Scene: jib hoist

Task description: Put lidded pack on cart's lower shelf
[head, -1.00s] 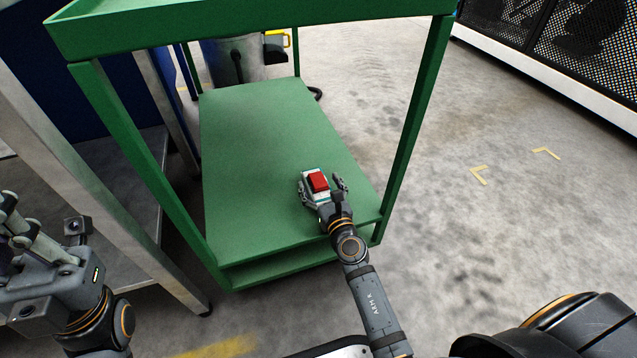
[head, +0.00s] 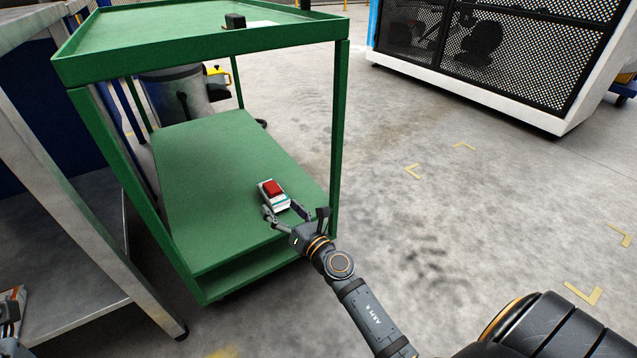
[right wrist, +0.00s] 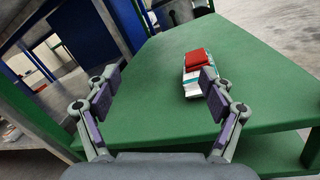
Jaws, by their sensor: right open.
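The lidded pack (head: 273,190), white and teal with a red lid, rests on the green lower shelf (head: 200,160) of the cart, near its front right corner. It also shows in the right wrist view (right wrist: 196,72), just beyond the fingertip on the right. My right gripper (head: 286,211) is open at the near side of the pack, with its fingers spread. In the right wrist view the open gripper (right wrist: 160,92) has nothing clamped between its fingers. The fingers of my left gripper are not visible.
The cart's top shelf (head: 200,40) and green corner posts (head: 338,120) frame the lower shelf. A metal bench (head: 80,270) stands close on the left. A mesh-fronted enclosure (head: 480,50) is at the back right. The floor right of the cart is clear.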

